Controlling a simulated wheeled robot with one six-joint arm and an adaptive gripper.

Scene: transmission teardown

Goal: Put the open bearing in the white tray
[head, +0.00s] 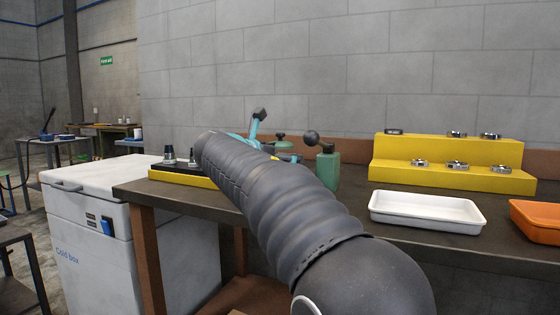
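The white tray (425,222) stands on the dark workbench at the right and looks empty. Several ring-shaped metal bearings sit on a yellow two-step stand (392,176) behind it. On the upper step are a bearing (457,134) and another bearing (490,136). On the lower step are a left bearing (418,162), a middle bearing (457,165) and a right bearing (501,169). They are too small to tell which is the open one.
An orange tray (537,220) stands right of the white one, cut by the frame edge. A green tool with a black ball knob (328,168) stands beside my arm. A white cold box (130,215) is left of the workbench (360,228). A wall closes the back.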

